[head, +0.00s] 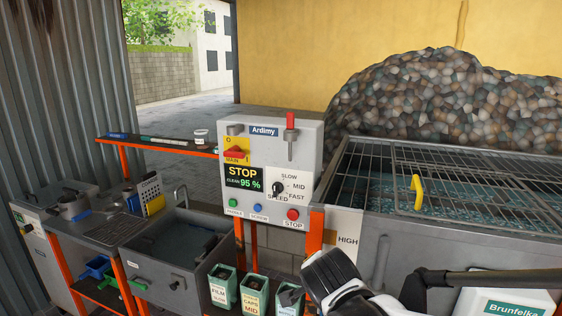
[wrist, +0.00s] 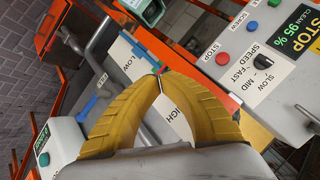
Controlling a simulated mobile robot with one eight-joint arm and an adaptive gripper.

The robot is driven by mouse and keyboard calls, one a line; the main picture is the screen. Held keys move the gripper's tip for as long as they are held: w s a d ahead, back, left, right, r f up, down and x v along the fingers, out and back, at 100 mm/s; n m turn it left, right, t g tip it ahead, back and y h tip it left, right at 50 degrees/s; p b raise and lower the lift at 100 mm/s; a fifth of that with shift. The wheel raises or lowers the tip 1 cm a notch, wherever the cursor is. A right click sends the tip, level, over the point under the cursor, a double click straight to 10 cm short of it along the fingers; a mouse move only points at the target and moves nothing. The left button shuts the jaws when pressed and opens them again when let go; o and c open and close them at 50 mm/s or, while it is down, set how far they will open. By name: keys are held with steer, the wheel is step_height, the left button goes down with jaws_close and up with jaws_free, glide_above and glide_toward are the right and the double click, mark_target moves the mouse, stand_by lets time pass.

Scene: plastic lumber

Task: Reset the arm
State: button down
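My gripper (wrist: 160,75) shows in the wrist view as two ribbed yellow fingers that arch together and meet at the tips. No held object can be made out between them; small red and teal bits show right at the tips. The fingers are over a white level label (wrist: 133,58) with LOW and HIGH on it. In the head view my white and black arm (head: 335,275) reaches in from the lower right, in front of the tank and below the control panel (head: 262,180). The yellow fingers cannot be made out there.
The panel reads STOP and CLEAN 95 %. A mesh-lidded tank (head: 380,245) with a yellow handle (head: 417,192) stands right. Labelled bins (head: 254,295) stand below the panel, close to my arm. A sink (head: 180,285) is left. A white container (head: 500,303) is lower right.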

steer(key=s+d+n+g, duration=0.1)
steer(key=s+d+n, duration=0.2)
steer(key=s, duration=0.3)
steer(key=s+d+n, duration=0.3)
steer(key=s+n, duration=0.1)
steer(key=s, duration=0.2)
steer(key=s+d+n+g+y, duration=0.1)
steer(key=s+d+n, duration=0.2)
steer(key=s, duration=0.4)
steer(key=shift+d+f+n+g+b, duration=0.3)
steer(key=shift+d+f+n+b, duration=0.05)
steer(key=shift+f+n+b, duration=0.1)
steer(key=shift+s+d, duration=0.1)
steer(key=shift+s, duration=0.05)
